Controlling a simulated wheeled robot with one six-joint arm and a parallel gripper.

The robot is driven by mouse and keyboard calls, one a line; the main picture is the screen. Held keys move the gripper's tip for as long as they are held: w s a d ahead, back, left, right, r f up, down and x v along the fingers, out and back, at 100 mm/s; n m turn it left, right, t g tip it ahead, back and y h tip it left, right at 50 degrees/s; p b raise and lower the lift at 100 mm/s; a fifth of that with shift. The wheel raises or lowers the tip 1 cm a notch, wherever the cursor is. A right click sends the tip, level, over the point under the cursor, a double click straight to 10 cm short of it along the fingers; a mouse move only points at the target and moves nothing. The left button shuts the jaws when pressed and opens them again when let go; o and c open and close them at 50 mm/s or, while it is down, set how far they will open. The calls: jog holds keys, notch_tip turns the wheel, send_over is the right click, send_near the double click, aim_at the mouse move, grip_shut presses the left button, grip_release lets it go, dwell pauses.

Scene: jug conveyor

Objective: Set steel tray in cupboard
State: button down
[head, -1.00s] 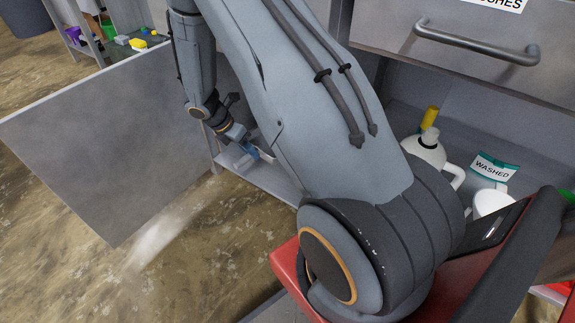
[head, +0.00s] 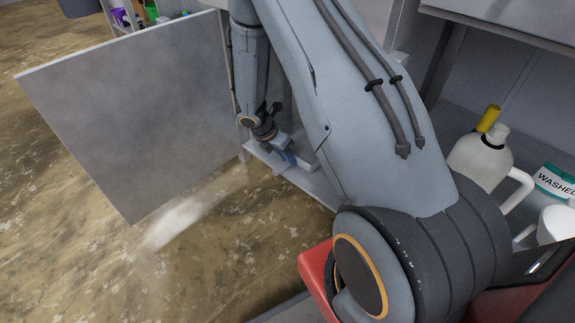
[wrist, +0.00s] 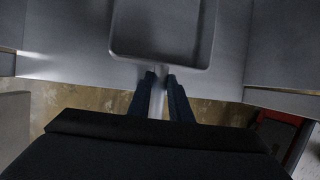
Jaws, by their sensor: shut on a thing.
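The steel tray (wrist: 190,53) shows in the wrist view as a grey, shallow, round-cornered pan. Its far part runs out of the frame. My gripper (wrist: 162,76) is shut on the near edge of the tray. The tray is over the pale grey shelf floor of the cupboard (wrist: 55,68); whether it touches that floor I cannot tell. In the head view my gripper (head: 286,158) is low at the cupboard's front edge, and my arm hides most of the tray and the opening. The cupboard door (head: 135,110) stands wide open at the left.
A white jug (head: 482,160) with a yellow-capped bottle (head: 489,118) behind it stands on a shelf at the right. The concrete floor (head: 90,235) at the left is clear.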

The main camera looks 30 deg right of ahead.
notch_tip(320, 180, down, 2)
jog(key=shift+f+b, duration=0.2)
jog(key=shift+b, duration=0.25)
jog(key=c, duration=1.6)
grip_release()
